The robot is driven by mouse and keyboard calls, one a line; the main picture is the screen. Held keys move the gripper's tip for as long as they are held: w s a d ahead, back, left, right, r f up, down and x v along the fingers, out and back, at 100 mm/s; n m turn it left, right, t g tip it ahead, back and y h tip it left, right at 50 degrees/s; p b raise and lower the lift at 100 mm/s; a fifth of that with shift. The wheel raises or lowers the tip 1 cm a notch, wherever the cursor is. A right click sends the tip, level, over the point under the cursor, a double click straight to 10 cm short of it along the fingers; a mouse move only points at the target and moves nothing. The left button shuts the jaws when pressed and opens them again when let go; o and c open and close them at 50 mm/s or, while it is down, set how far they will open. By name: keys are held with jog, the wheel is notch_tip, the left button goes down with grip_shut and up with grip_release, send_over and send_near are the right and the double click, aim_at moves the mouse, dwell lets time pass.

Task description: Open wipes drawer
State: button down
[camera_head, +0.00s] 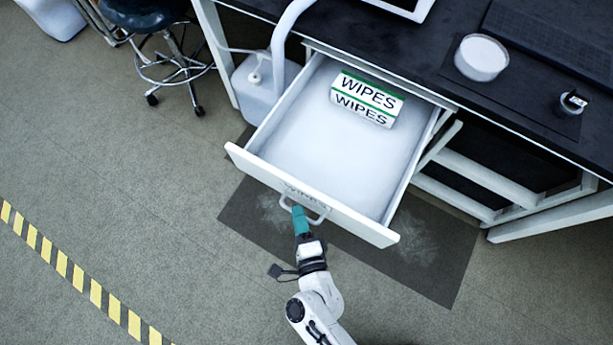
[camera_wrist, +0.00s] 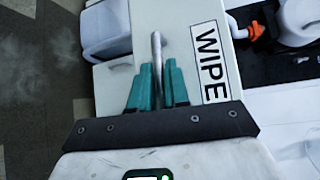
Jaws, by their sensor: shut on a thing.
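The white wipes drawer (camera_head: 345,160) stands pulled well out from under the black bench in the head view. A box of wipes (camera_head: 367,98) lies inside it near the back. My gripper (camera_head: 300,213), with teal fingers, is shut on the drawer's bar handle (camera_head: 318,215) at the left part of the handle. In the wrist view the teal fingers (camera_wrist: 157,85) sit on both sides of the metal handle (camera_wrist: 156,50).
A black bench top (camera_head: 420,50) holds a white round container (camera_head: 481,57) and a small item (camera_head: 573,102). A white jug (camera_head: 262,85) stands left of the drawer. A stool (camera_head: 160,45) is at the upper left. The floor in front of the drawer is clear beyond a dark mat (camera_head: 430,260).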

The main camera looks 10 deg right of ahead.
jog(key=shift+s+a, duration=0.25)
jog(key=shift+s, duration=0.2)
jog(key=c, duration=1.2)
grip_release()
jog(key=v, duration=1)
jog(key=shift+s, duration=0.3)
